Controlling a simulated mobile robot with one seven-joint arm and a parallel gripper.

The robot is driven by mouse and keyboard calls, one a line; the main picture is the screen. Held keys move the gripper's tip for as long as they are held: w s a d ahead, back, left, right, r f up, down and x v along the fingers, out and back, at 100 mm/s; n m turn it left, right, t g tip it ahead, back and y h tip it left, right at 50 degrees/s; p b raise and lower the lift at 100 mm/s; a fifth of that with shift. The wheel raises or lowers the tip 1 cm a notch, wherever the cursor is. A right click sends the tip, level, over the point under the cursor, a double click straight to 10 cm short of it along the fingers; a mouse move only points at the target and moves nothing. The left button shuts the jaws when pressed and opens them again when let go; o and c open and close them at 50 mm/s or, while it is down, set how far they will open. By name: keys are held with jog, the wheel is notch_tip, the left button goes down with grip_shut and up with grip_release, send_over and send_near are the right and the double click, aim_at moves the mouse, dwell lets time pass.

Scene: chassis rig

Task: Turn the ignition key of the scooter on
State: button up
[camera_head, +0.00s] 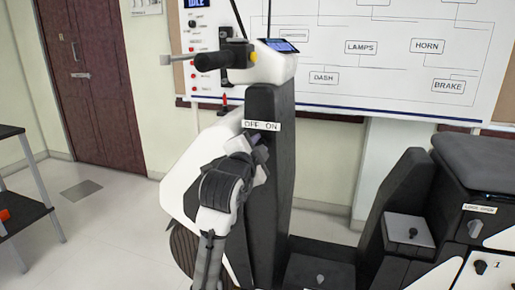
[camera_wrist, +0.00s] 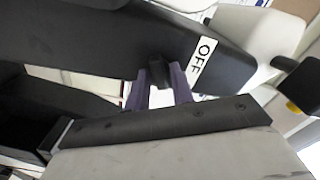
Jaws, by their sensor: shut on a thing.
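The scooter is white and dark grey, with its upright front column (camera_head: 270,190) in the middle of the head view. A white "OFF ON" label (camera_head: 261,126) sits on the column, just above my gripper (camera_head: 258,142). In the wrist view the purple fingers of my gripper (camera_wrist: 163,84) are shut on the black ignition key (camera_wrist: 160,70), which stands out from the dark column. The "OFF" part of the label (camera_wrist: 203,56) shows to the right of the key. In the head view my arm and gripper hide the key. I cannot tell its exact angle.
The handlebar (camera_head: 222,59) and a small display (camera_head: 281,46) are above the column. The scooter's seat (camera_head: 480,155) and a panel with a "LOCK OPEN" label (camera_head: 479,209) are at right. A black shelf (camera_head: 22,208) stands at far left.

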jog(key=o, duration=0.7)
jog(key=shift+o, duration=0.2)
jog(key=shift+s, duration=0.1)
jog(key=b+v, duration=0.1)
jog(key=v, duration=1.2)
jog(key=shift+s+b, duration=0.3)
jog(key=shift+s, duration=0.05)
jog(key=shift+a, duration=0.15)
